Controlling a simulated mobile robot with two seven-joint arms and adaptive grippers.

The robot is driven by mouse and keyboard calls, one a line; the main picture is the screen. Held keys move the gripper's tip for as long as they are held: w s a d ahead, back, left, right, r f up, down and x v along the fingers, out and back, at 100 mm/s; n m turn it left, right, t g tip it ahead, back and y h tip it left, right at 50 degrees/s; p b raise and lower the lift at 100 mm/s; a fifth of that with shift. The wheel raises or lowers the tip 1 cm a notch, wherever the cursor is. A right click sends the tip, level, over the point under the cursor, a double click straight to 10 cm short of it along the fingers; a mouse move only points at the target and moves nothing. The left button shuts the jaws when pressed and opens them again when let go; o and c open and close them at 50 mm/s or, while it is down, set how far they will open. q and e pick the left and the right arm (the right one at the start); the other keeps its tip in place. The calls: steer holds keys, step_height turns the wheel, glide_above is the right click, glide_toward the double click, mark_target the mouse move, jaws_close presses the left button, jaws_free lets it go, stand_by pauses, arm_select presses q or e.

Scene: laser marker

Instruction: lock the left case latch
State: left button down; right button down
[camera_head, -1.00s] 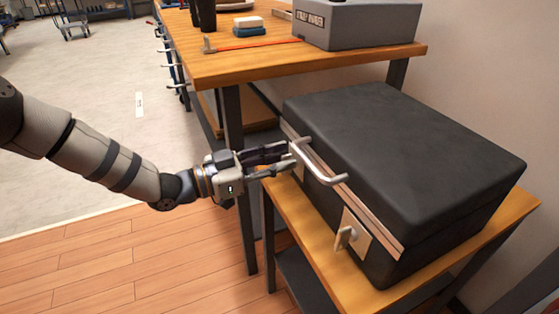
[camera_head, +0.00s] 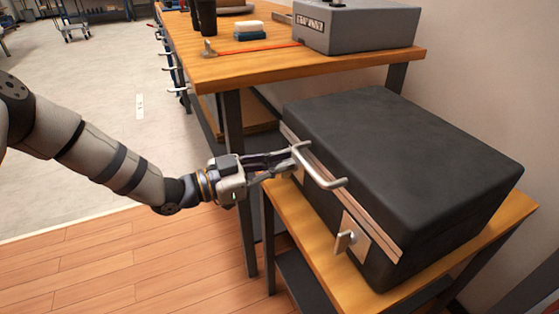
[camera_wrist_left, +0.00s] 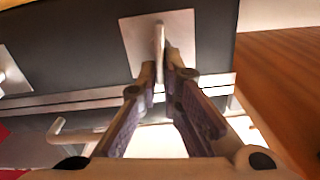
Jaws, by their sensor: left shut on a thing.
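The black case (camera_head: 400,150) lies closed on a small wooden stand, with a metal handle (camera_head: 322,180) on its front. The left case latch is a thin upright metal lever (camera_wrist_left: 159,42) on a pale square plate (camera_wrist_left: 183,38). In the head view the lever is mostly hidden behind my fingers and the handle; only a bit of the plate shows. My left gripper (camera_head: 286,162) reaches in from the left beside the handle. In the wrist view its fingertips (camera_wrist_left: 161,78) are closed on the lever's end. My right gripper is out of view.
The right latch (camera_head: 345,241) sits on its own plate nearer the front. A higher workbench (camera_head: 240,68) with a grey machine (camera_head: 355,25) stands behind, its leg close beyond my wrist.

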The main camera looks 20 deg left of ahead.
arm_select(q)
steer(key=m, duration=0.1)
steer(key=m+p, duration=0.1)
steer(key=m, duration=0.1)
steer(key=shift+s+d+m, duration=0.2)
steer(key=shift+s+m, duration=0.05)
steer(key=shift+m, duration=0.05)
steer(key=m, duration=0.2)
steer(key=m+p, duration=0.2)
steer(key=m, duration=0.1)
steer(key=shift+s+d+f+m, duration=0.25)
steer(key=shift+f+m, duration=0.05)
steer(key=m+p, duration=0.1)
steer(key=m, duration=0.3)
steer(key=shift+s+d+f+p, duration=0.1)
steer(key=shift+d+f+p, duration=0.05)
steer(key=shift+f+p, duration=0.25)
steer(key=shift+f+m+p, duration=0.25)
steer(key=shift+m+p, duration=0.15)
steer(key=shift+m, duration=1.2)
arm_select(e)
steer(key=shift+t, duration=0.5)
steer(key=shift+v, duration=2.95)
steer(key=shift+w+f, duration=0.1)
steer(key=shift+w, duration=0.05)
arm_select(q)
steer(key=c, duration=1.8)
jaws_free()
steer(key=shift+o, duration=0.2)
